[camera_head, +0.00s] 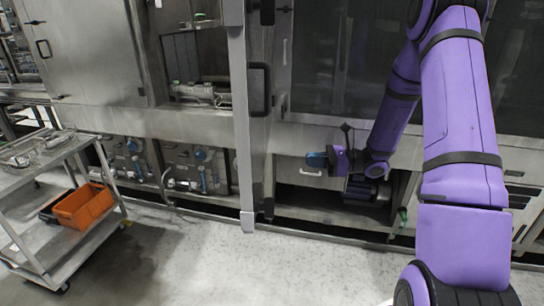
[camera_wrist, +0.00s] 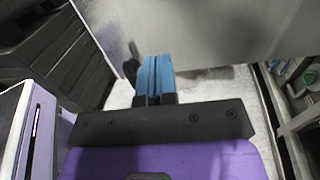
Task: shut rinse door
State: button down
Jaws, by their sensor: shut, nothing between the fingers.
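The rinse door is most likely the tall grey metal door (camera_head: 243,150) that stands open, seen nearly edge-on in the head view. A dark handle (camera_head: 259,90) is on its right side. My gripper (camera_head: 316,160) is to the right of the door, low down, in front of the machine's lower panels. Its blue fingers are together and empty, as the wrist view (camera_wrist: 155,80) also shows. A blurred grey panel (camera_wrist: 230,35) lies just beyond the fingertips there, probably this door. I cannot tell whether they touch.
A metal cart (camera_head: 57,155) with an orange bin (camera_head: 84,205) stands at the left. An open lower bay (camera_head: 320,205) with dark equipment is below my gripper. The pale floor (camera_head: 190,260) between the cart and the door is clear.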

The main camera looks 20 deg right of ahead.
aim_at(258, 158)
jog(key=x, duration=1.4)
